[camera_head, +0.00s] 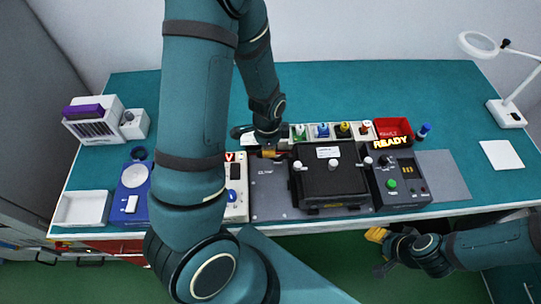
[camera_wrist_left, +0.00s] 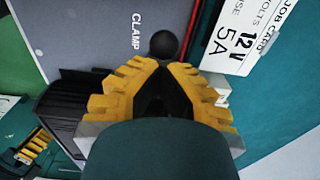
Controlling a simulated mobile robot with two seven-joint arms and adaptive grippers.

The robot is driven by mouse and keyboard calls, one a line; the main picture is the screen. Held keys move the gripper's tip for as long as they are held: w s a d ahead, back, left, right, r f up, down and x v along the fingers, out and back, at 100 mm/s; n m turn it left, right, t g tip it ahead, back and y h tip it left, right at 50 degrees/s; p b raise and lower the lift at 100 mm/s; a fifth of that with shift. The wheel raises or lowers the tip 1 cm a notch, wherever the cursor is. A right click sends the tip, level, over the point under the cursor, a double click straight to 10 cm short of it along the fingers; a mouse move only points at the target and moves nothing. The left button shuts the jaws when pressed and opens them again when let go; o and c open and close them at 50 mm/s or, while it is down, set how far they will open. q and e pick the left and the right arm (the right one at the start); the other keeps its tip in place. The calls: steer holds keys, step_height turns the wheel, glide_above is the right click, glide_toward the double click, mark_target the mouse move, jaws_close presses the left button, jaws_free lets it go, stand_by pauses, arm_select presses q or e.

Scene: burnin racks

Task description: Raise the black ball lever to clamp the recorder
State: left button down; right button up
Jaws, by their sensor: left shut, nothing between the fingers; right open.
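The black ball (camera_wrist_left: 164,44) of the lever shows in the left wrist view, just beyond my left fingertips, beside the printed word CLAMP on a grey plate (camera_wrist_left: 95,25). My left gripper (camera_wrist_left: 160,66) is shut and empty, close to the ball; I cannot tell whether they touch. In the head view my left gripper (camera_head: 270,153) is at the back left of the black recorder (camera_head: 330,182), and I cannot make out the ball there. The lever's arm is hidden. My right gripper (camera_head: 377,241) is open and empty, off the bench's front edge.
A job card (camera_wrist_left: 252,30) lies near the ball. A white tray (camera_head: 83,208) is at left.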

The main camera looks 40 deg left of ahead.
mark_target(280, 158)
arm_select(q)
steer(key=shift+w+d+r, duration=0.15)
steer(key=shift+r, duration=0.1)
steer(key=shift+w+d, duration=0.1)
steer(key=shift+w+d+r, duration=0.15)
steer(key=shift+w+d, duration=0.05)
steer(key=shift+d, duration=0.15)
steer(key=shift+w, duration=0.1)
steer(key=shift+w+d+r, duration=0.1)
steer(key=shift+w+d, duration=0.2)
steer(key=shift+d, duration=0.1)
steer(key=shift+w+d, duration=0.15)
steer(key=shift+w+d, duration=0.2)
steer(key=c, duration=1.7)
jaws_free()
